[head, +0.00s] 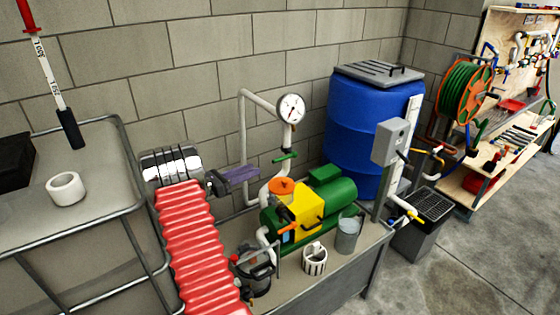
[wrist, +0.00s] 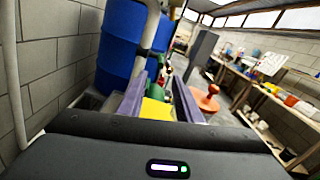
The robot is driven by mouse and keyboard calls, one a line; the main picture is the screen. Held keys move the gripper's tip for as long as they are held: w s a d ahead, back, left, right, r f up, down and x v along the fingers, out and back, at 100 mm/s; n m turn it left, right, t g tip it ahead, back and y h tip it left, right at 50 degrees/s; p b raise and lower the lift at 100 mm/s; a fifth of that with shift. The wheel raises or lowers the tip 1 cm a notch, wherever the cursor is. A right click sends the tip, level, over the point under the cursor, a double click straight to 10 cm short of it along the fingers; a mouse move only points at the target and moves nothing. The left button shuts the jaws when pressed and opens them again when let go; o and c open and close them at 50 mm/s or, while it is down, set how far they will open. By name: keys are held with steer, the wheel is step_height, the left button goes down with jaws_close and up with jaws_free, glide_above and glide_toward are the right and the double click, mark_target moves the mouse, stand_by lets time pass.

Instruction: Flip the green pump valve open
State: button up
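The green valve handle (head: 285,157) sits on the white pipe (head: 289,138) just below the round gauge (head: 291,107). It looks roughly level, slightly tilted, across the pipe. The pump (head: 332,196), green and yellow with an orange cap (head: 281,186), stands below it. My gripper (head: 256,169) has purple fingers and points right, its tips short of the handle and apart from it in the picture. In the wrist view, my gripper (wrist: 158,80) shows a clear gap between its fingers, with nothing held. A small green part (wrist: 161,61) shows beyond the tips; I cannot tell if it is the handle.
A blue barrel (head: 345,120) stands behind the pump. A grey box (head: 390,142) on a post is to its right. A bent white pipe (head: 243,130) rises behind my gripper.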

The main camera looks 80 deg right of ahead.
mark_target(281, 159)
steer(key=shift+s+d, duration=0.1)
steer(key=shift+s, duration=0.05)
steer(key=x, duration=1.3)
steer(key=shift+s+d, duration=0.15)
steer(key=shift+d, duration=0.1)
steer(key=shift+c, duration=0.3)
jaws_close()
